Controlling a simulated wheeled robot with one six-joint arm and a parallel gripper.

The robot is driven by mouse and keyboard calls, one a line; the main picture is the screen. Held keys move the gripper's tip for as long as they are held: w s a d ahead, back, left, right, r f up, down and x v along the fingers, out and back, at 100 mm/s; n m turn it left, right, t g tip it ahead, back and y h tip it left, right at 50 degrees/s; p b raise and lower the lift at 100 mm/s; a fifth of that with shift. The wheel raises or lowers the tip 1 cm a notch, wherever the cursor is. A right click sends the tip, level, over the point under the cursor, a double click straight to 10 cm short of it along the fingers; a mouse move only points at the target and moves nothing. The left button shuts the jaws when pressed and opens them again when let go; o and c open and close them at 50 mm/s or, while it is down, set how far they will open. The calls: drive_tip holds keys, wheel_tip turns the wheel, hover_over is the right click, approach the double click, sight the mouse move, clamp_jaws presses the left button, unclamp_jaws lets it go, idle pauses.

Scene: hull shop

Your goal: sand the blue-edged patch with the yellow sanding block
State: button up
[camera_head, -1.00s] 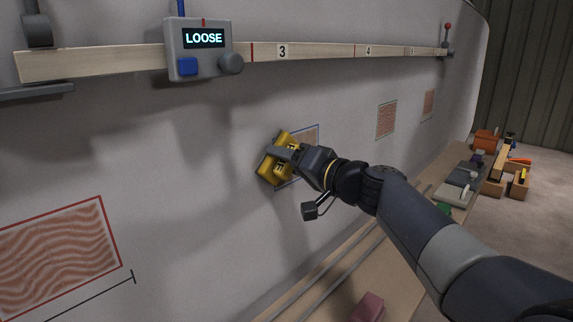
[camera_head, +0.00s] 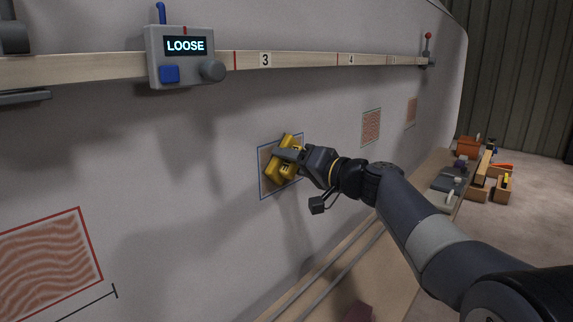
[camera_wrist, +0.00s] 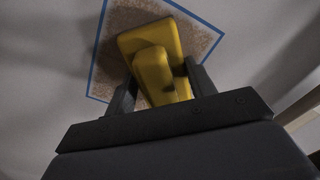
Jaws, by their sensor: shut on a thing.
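The yellow sanding block (camera_head: 284,161) is in my gripper (camera_head: 298,157), whose two fingers are shut on the block's raised handle. In the wrist view the yellow block (camera_wrist: 150,45) lies over the blue-edged patch (camera_wrist: 205,42), with my gripper (camera_wrist: 153,88) on either side of the handle. The blue-edged patch (camera_head: 266,184) is on the grey hull wall, and the block hides much of its middle and upper right. The patch surface that shows is brownish and speckled. The block appears at or very near the wall; I cannot tell whether it touches.
A red-edged patch (camera_head: 45,262) is at lower left. Smaller patches (camera_head: 371,127) are farther right. A wooden batten (camera_head: 310,60) crosses above, carrying a grey box (camera_head: 183,58) that reads LOOSE. A bench with rails (camera_head: 330,265) runs below. Wooden boxes (camera_head: 480,190) stand at far right.

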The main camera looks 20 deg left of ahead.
drive_tip(key=w+d+p, duration=0.2)
drive_tip(key=w+d, duration=0.1)
drive_tip(key=w, duration=0.5)
drive_tip(key=shift+d+p, duration=0.15)
drive_tip(key=shift+p, duration=0.15)
drive_tip(key=o, duration=0.4)
drive_tip(key=shift+s, duration=0.1)
drive_tip(key=shift+c, duration=0.2)
drive_tip(key=c, duration=0.4)
drive_tip(key=shift+o, duration=0.2)
drive_tip(key=shift+s+d+b, duration=0.2)
drive_tip(key=shift+d+b, duration=0.3)
drive_tip(key=shift+d, duration=0.05)
drive_tip(key=shift+b+v, duration=1.4)
drive_tip(key=shift+v, duration=1.1)
